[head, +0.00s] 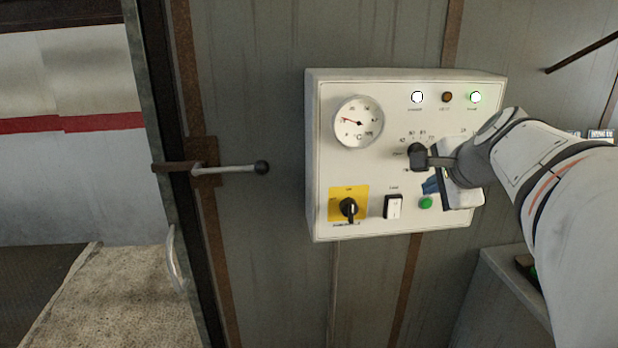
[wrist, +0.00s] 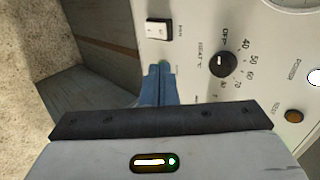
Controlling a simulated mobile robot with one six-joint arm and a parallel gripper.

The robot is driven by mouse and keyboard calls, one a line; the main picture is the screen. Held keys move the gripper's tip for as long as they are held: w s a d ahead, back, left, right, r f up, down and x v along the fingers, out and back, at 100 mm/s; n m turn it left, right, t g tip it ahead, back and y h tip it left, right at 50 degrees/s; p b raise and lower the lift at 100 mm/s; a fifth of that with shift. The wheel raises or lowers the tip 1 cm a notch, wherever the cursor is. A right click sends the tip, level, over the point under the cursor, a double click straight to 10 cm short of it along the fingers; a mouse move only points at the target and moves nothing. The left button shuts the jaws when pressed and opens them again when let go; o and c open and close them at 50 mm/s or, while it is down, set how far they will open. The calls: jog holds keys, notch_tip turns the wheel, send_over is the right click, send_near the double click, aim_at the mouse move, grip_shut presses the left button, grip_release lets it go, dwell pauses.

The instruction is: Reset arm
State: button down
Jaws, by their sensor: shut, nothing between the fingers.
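My gripper (head: 430,186) has blue fingers, which also show in the wrist view (wrist: 158,84). They are shut and empty, close in front of the white control panel (head: 385,81). In the head view they appear just above the green button (head: 426,203) and below right of the black heat knob (head: 416,153). In the wrist view the heat knob (wrist: 222,64) is to the right of the fingers. I cannot tell whether the fingertips touch the panel. My arm reaches in from the right and hides the panel's lower right part.
The panel bears a round gauge (head: 358,122), a black rotary switch on yellow (head: 348,208), a rocker switch (head: 393,206) and three lamps along the top; the middle orange lamp (head: 446,97) looks dim. A lever (head: 232,169) juts from the door frame at left. A grey box (head: 497,270) stands lower right.

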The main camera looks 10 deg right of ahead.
jog(key=shift+a+f, duration=0.1)
jog(key=s+a+f+n+g, duration=0.6)
jog(key=s+a+f+n, duration=0.9)
jog(key=s+f+n, duration=0.1)
jog(key=shift+f+n, duration=0.5)
jog(key=shift+n, duration=0.5)
jog(key=c, duration=2.2)
grip_release()
jog(key=shift+w+a, duration=0.1)
jog(key=shift+a, duration=0.05)
